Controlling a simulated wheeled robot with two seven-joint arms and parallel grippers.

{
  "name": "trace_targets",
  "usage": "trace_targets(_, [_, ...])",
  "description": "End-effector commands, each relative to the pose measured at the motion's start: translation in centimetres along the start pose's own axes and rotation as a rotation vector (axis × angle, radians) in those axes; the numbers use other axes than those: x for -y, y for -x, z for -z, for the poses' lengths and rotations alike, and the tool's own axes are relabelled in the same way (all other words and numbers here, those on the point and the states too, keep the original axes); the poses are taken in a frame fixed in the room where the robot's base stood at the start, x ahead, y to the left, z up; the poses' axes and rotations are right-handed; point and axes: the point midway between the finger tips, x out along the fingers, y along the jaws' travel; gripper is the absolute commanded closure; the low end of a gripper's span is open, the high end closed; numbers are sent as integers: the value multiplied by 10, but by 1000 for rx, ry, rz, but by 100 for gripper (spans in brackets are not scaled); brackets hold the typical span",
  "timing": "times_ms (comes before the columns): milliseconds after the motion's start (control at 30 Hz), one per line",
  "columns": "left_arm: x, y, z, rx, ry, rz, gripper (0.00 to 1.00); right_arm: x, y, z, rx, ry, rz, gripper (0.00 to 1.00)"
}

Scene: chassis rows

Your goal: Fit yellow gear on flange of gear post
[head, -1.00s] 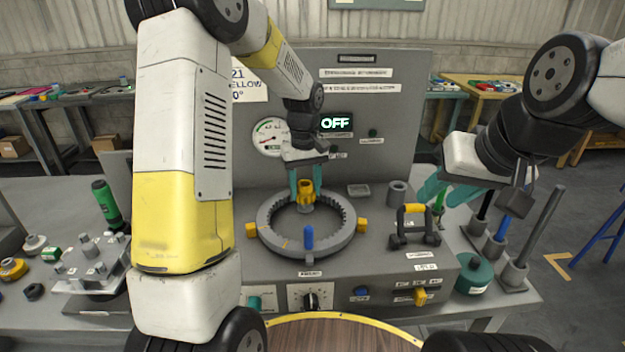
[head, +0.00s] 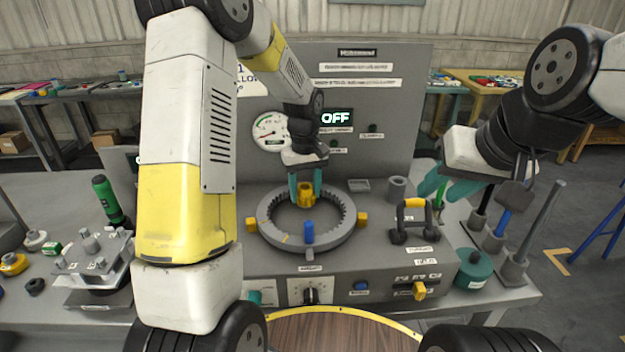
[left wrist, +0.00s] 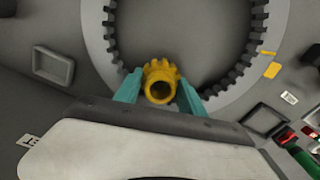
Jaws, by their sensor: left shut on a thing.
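My left gripper (head: 305,185) is shut on the yellow gear (head: 304,195) at the far inner side of the grey toothed ring (head: 268,232). In the left wrist view the yellow gear (left wrist: 160,82) is between the teal fingers of my left gripper (left wrist: 158,90), with its round bore facing the camera. It is close to the ring's teeth; I cannot tell if they touch. No gear post can be made out under the gear, and its underside is hidden. My right gripper (head: 447,188) looks open and empty, right of the ring above the bench.
A yellow-handled weight (head: 413,222), a grey cup (head: 397,188) and upright rods (head: 541,221) are at right. A metal plate with pegs (head: 92,258) is at left.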

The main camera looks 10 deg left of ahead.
Motion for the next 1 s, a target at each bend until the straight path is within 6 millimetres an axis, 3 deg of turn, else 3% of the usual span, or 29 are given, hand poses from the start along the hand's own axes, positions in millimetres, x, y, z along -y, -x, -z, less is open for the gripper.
trace_targets(167, [0, -1, 0, 1, 0, 1, 100, 0, 0, 0, 0, 0, 0, 64])
trace_targets(200, [0, -1, 0, 1, 0, 1, 47, 0, 0, 0, 0, 0, 0, 64])
trace_targets(300, [0, -1, 0, 1, 0, 1, 27, 0, 0, 0, 0, 0, 0, 64])
trace_targets(700, [0, 2, 0, -1, 0, -1, 27, 0, 0, 0, 0, 0, 0, 64])
trace_targets(1000, [0, 49, 1, -4, 0, -3, 27, 0, 0, 0, 0, 0, 0, 64])
